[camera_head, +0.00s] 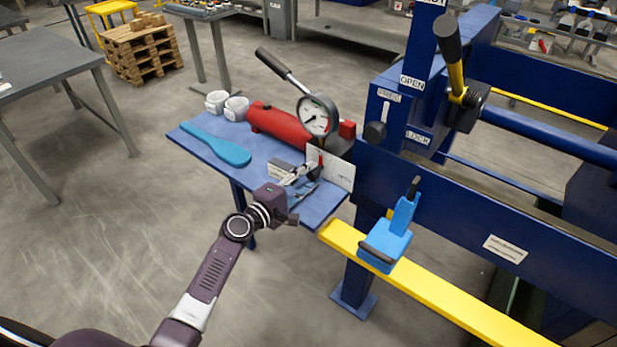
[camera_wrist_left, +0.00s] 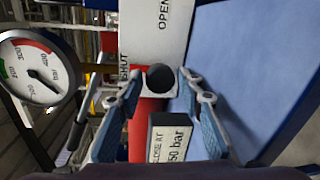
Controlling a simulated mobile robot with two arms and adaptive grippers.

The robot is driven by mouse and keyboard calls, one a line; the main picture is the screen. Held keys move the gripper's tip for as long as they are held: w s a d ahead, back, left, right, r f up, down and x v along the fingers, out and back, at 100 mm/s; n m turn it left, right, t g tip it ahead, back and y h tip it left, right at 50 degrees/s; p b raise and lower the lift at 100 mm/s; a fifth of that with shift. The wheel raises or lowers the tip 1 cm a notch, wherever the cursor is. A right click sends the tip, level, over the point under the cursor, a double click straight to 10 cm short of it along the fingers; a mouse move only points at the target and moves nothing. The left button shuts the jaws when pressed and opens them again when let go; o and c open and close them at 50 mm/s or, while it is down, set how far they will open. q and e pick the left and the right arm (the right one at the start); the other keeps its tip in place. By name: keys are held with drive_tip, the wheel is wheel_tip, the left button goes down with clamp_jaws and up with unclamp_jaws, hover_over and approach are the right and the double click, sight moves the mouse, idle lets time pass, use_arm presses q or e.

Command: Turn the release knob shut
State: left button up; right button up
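The release knob (camera_wrist_left: 160,78) is a round black knob seen end-on in the left wrist view, in front of a white plate (camera_wrist_left: 150,40) marked OPEN and SHUT. In the head view the dark knob (camera_head: 314,171) is partly covered by my left gripper, beside the same white plate (camera_head: 340,172). My left gripper (camera_head: 304,182) is open in front of the knob. In the left wrist view its two blue-padded fingers (camera_wrist_left: 161,88) stand on either side of the knob, with gaps showing. Whether they touch it is hard to tell. My right gripper is not in view.
A red pump cylinder (camera_head: 278,125), pressure gauge (camera_head: 317,116) and pump lever (camera_head: 285,70) stand behind. A "50 bar" sign (camera_wrist_left: 170,142) sits near the fingers. The blue shelf (camera_head: 320,203) also holds a paddle (camera_head: 222,150) and cups (camera_head: 236,108). The blue press frame (camera_head: 450,200) is to the right.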

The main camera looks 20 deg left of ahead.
use_arm(q)
drive_tip(key=v, duration=1.2)
idle(0.4)
